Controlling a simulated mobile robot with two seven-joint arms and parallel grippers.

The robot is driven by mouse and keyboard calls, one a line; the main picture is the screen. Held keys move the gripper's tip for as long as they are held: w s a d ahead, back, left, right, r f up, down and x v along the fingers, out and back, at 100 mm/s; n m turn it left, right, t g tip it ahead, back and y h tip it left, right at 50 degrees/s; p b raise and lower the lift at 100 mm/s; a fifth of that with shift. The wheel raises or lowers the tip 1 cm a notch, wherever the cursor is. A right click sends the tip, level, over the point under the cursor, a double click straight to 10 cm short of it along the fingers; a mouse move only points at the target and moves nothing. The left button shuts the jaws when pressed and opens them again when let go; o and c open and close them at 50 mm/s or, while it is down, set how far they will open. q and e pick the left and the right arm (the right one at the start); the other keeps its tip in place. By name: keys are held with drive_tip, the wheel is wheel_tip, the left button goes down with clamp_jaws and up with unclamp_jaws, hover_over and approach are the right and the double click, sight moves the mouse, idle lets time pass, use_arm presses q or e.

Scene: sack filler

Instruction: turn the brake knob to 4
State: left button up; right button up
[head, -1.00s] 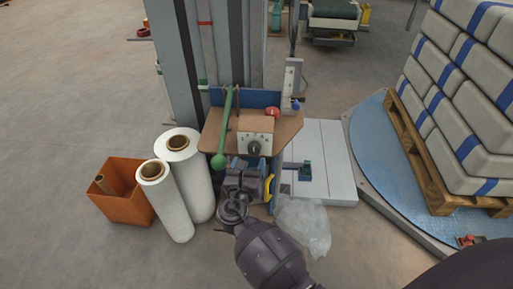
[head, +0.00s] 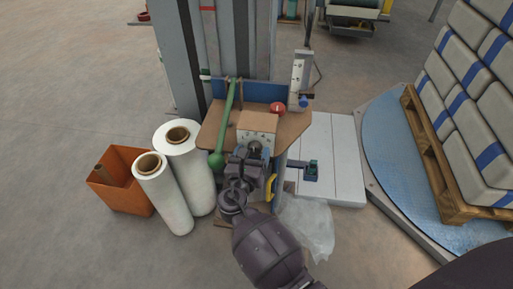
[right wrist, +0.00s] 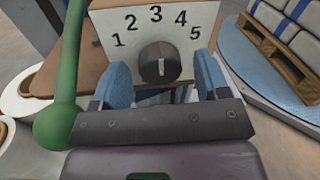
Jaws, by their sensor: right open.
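The brake knob (right wrist: 160,62) is dark and round with a white mark, on a pale panel (right wrist: 110,22) numbered 1 to 5 in an arc. The mark looks near vertical, in line below the 3. In the head view the knob (head: 255,147) sits on the front of a small box on the brown shelf, partly hidden by my gripper. My right gripper (right wrist: 161,72) is open, its blue fingers left and right of the knob with gaps on both sides. It also shows in the head view (head: 247,162). My left gripper is not in view.
A green lever with a ball end (right wrist: 58,125) stands close left of the right gripper. A red button (head: 278,108) is on the shelf (head: 292,124). White film rolls (head: 163,195) and an orange bin (head: 120,195) stand left. A pallet of sacks (head: 455,200) is right.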

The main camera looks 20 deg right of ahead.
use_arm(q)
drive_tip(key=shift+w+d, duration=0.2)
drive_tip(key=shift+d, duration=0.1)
use_arm(e)
drive_tip(key=shift+w+d, duration=0.1)
drive_tip(key=shift+w, duration=0.05)
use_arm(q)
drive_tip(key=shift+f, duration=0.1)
use_arm(e)
drive_tip(key=shift+c, duration=0.4)
drive_tip(key=c, duration=0.8)
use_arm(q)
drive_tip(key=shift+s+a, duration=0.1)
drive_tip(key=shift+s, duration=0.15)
use_arm(e)
drive_tip(key=shift+c, duration=0.2)
